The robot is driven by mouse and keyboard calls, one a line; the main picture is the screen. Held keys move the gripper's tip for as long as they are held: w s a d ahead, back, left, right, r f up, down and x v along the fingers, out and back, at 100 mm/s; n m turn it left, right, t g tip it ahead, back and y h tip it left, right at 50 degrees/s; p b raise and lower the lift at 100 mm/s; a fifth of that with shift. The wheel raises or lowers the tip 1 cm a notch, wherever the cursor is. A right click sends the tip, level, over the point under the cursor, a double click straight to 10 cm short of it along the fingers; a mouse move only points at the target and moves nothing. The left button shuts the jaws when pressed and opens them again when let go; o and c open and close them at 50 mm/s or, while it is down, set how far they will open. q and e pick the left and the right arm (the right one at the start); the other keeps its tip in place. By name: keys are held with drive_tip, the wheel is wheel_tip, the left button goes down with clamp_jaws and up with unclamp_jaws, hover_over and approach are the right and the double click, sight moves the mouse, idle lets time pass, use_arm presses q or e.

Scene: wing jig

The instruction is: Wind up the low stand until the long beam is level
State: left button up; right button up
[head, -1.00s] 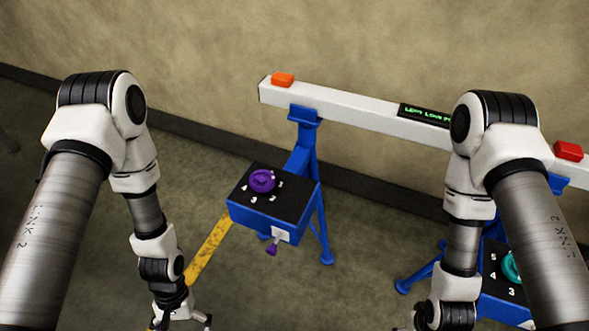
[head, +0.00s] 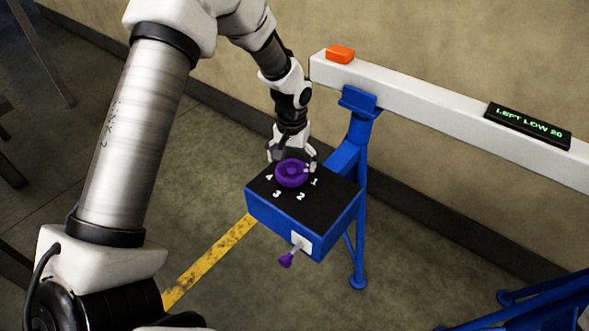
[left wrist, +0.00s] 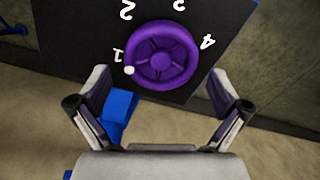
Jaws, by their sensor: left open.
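The long white beam (head: 430,108) rests on a blue stand (head: 358,130) in the head view. Its display (head: 528,126) reads "LEFT LOW 20". The stand carries a blue box with a black top (head: 258,195), a purple knob (head: 291,173) and the numbers 1 to 4 around it. In the left wrist view the knob (left wrist: 160,55) has a white dot beside the 1. My left gripper (head: 292,160) is open at the knob, its fingers apart on either side; contact cannot be told. In the left wrist view its fingers (left wrist: 160,100) show no grip on the knob. My right gripper is out of view.
A small purple-tipped lever (head: 287,259) sticks out of the box front on a white plate. An orange block (head: 340,54) sits on the beam's left end. A yellow floor stripe (head: 210,260) runs by the box. Another blue stand's leg (head: 545,300) shows at lower right.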

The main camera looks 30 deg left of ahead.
sight(292, 174)
use_arm(q)
drive_tip(key=shift+f, duration=0.85)
drive_tip(key=shift+s+a+f, duration=0.1)
drive_tip(key=shift+f, duration=0.35)
drive_tip(key=c, duration=0.9)
